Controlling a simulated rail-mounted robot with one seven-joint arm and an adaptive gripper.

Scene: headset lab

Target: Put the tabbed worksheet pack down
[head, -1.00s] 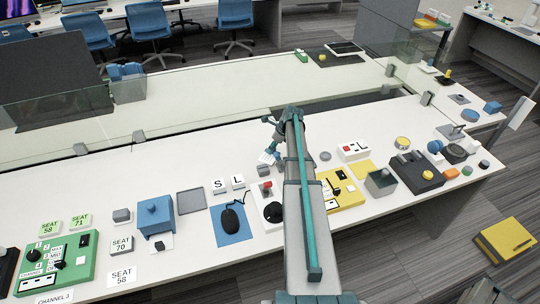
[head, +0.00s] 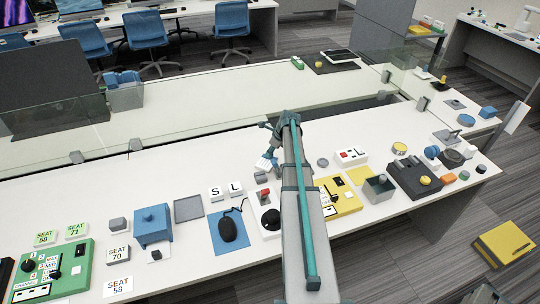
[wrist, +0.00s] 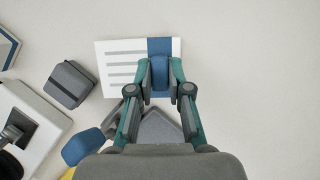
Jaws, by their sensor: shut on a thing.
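The tabbed worksheet pack is a white sheet stack (wrist: 119,64) with grey lines and a blue band on its right side, in the upper middle of the wrist view. My gripper (wrist: 160,82) is shut on the blue tab at the pack's near edge. In the head view my gripper (head: 270,140) is over the far part of the white desk (head: 180,170), and a small part of the pack (head: 263,163) shows beside it. The pack looks flat and close to the desktop; I cannot tell whether it touches.
In the wrist view a dark grey block (wrist: 69,85) sits just left of the pack, and a white joystick box (wrist: 30,125) lies farther left. Bare desk is above and right of the pack. In the head view a mouse (head: 228,229) and a yellow panel (head: 340,196) flank my arm.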

